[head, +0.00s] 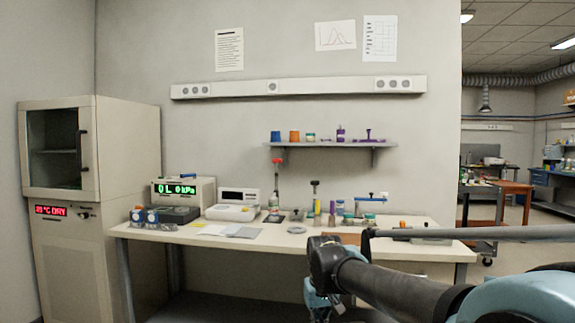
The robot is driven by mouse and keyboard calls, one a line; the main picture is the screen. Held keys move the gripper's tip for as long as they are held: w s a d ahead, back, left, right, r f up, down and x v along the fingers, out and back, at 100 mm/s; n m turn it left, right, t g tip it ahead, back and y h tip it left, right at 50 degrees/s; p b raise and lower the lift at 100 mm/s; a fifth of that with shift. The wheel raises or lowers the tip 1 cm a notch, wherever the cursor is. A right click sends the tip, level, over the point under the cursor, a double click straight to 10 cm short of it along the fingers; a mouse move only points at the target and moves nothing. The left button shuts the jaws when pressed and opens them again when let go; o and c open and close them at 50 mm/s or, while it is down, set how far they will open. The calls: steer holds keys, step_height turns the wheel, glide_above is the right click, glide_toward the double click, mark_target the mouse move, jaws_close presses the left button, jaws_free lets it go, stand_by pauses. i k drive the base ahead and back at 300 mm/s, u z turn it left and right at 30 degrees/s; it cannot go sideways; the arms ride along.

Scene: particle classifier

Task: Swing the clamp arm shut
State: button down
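A small apparatus with a blue horizontal bar (371,199) and a red tip stands at the right of the bench (270,238). To its left are an upright stand with a red top (277,161) and a post with a dark and yellow head (315,184). I cannot tell at this size which of them carries the clamp arm, or whether it is open. My arm reaches in from the lower right. My gripper (319,304) hangs at the bottom edge in front of the bench, partly cut off, and its fingers cannot be made out. It appears apart from the bench-top items.
A digital readout unit (184,191) and a white instrument (234,205) stand on the left of the bench. A shelf (330,145) with small containers hangs above. A tall oven cabinet (125,150) stands at left. The front bench middle is fairly clear.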

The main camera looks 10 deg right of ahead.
mark_target(277, 161)
steer(key=z, duration=0.05)
steer(key=i, duration=1)
steer(key=u, duration=0.05)
